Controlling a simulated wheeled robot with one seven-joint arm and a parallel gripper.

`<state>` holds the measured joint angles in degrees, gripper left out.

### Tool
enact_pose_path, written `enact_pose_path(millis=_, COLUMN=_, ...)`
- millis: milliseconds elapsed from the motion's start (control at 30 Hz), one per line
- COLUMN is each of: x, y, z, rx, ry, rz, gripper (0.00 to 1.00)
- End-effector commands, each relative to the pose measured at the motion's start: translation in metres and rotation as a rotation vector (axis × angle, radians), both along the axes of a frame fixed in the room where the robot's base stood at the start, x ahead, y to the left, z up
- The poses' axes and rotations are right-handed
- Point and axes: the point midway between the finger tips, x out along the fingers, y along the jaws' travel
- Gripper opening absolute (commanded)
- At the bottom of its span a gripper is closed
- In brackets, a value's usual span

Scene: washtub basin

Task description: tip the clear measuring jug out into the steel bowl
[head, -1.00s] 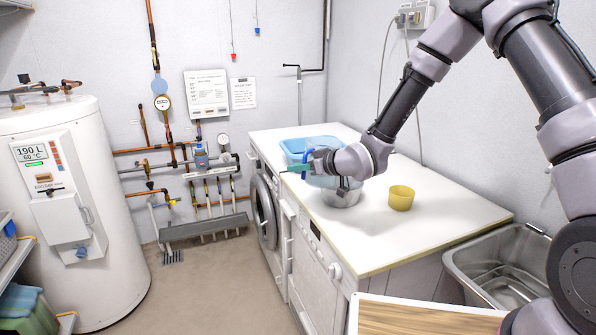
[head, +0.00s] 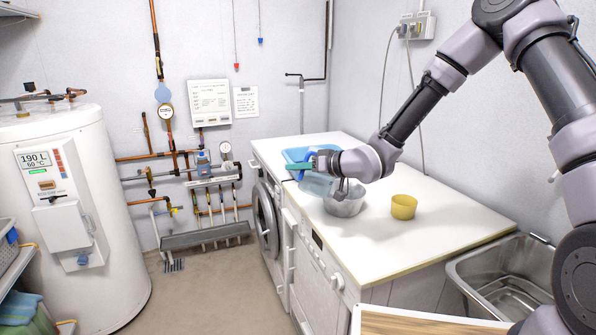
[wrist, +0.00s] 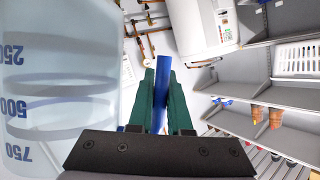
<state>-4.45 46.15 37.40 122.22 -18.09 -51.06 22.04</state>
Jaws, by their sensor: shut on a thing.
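The clear measuring jug (head: 316,185) is beside the left rim of the steel bowl (head: 346,203) in the head view, with its lower part partly overlapping the bowl. It fills the left of the wrist view (wrist: 60,90), with blue 250, 500 and 750 marks. My gripper (head: 298,166) is shut on the jug's blue handle; the green fingers (wrist: 160,100) pinch it in the wrist view. The jug looks held above the counter, but its exact tilt and its contents are unclear. The bowl stands on the white counter; its inside is mostly hidden.
A blue tub (head: 298,154) stands behind the jug on the counter (head: 400,240). A yellow cup (head: 403,207) stands right of the bowl. A steel sink (head: 500,285) is at the right front. The counter's front middle is clear.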

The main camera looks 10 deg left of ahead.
Motion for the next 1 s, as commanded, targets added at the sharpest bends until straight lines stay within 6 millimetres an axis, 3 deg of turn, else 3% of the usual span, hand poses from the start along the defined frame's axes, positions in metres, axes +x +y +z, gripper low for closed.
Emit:
enact_pose_path(millis=167, x=0.0, y=0.001, z=0.007, rx=0.038, ry=0.039, rz=0.0, gripper=0.0)
enact_pose_path(millis=700, x=0.013, y=-0.011, z=0.005, rx=0.339, ry=0.388, rz=0.0, gripper=0.0)
enact_pose_path(millis=1000, x=0.019, y=-0.016, z=0.011, rx=0.388, ry=0.446, rz=0.0, gripper=0.0)
